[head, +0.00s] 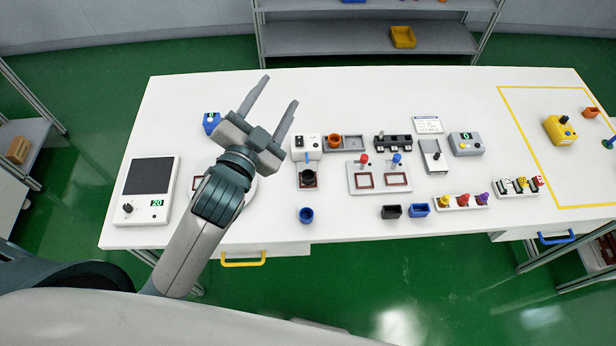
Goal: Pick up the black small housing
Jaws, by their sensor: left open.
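A small black open-topped box (391,212), which looks like the black small housing, sits near the table's front edge. A similar blue box (419,210) stands just to its right. A dark round cup (308,179) sits under the white dispensing station; I cannot tell whether it is also a housing. A round blue cup (306,215) stands in front of that station. My left gripper (281,91) is open and empty over the table's left part, its fingers pointing to the back. It is well left of and behind the black box. My right gripper is out of view.
Left of the black box, a plate with red and blue knobs (379,179) stands behind it. A tray of coloured knobs (461,202) is to its right. A device with a dark screen (148,190) stands at the far left. The table's back left is largely clear.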

